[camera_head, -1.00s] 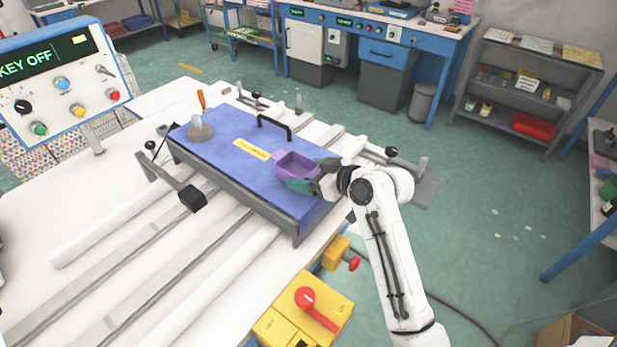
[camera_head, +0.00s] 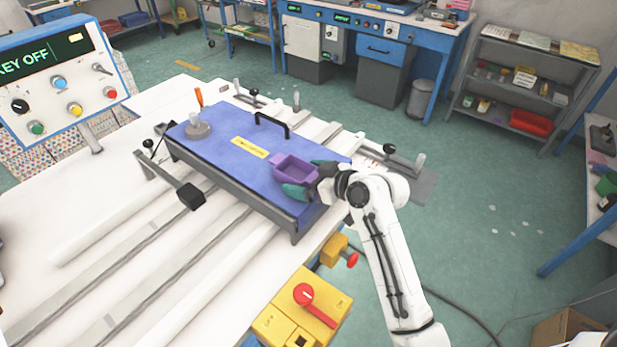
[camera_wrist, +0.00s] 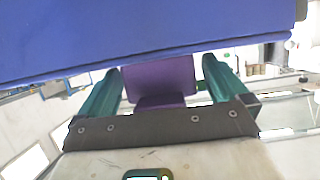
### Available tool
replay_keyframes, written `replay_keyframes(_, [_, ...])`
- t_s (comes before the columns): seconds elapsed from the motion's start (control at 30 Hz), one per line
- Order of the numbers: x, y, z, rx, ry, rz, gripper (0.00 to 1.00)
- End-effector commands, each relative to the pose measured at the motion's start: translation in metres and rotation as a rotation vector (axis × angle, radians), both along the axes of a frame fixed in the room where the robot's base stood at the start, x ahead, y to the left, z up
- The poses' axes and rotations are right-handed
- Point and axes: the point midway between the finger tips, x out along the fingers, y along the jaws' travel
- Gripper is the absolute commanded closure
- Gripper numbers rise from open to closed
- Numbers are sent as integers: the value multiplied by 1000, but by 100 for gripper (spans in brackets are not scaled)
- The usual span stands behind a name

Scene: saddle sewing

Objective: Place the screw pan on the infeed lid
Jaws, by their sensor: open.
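The screw pan is a purple open tray (camera_head: 292,170) on the blue infeed lid (camera_head: 225,146), near the lid's right end. My gripper (camera_head: 303,180) is at the pan's right side with its green fingers open. In the wrist view the purple pan (camera_wrist: 160,82) shows between the two spread fingers of my gripper (camera_wrist: 158,88), with gaps on both sides. The blue lid (camera_wrist: 140,35) fills the top of that view. The pan looks seated on the lid; its underside is hidden.
A black handle (camera_head: 272,124) and a grey round holder with an orange-handled tool (camera_head: 198,128) stand on the lid. A yellow switch box with a red lever (camera_head: 305,308) is below at the table edge. A control panel (camera_head: 60,80) stands at the left.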

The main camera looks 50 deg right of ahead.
Motion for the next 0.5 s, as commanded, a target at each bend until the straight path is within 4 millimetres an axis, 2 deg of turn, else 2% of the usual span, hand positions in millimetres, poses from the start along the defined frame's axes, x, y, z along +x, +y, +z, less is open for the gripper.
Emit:
replay_keyframes(0.17, [-7, -1, 5, 0, 0, -1, 0])
replay_keyframes(0.5, [-69, -3, 29, 0, 0, -3, 0])
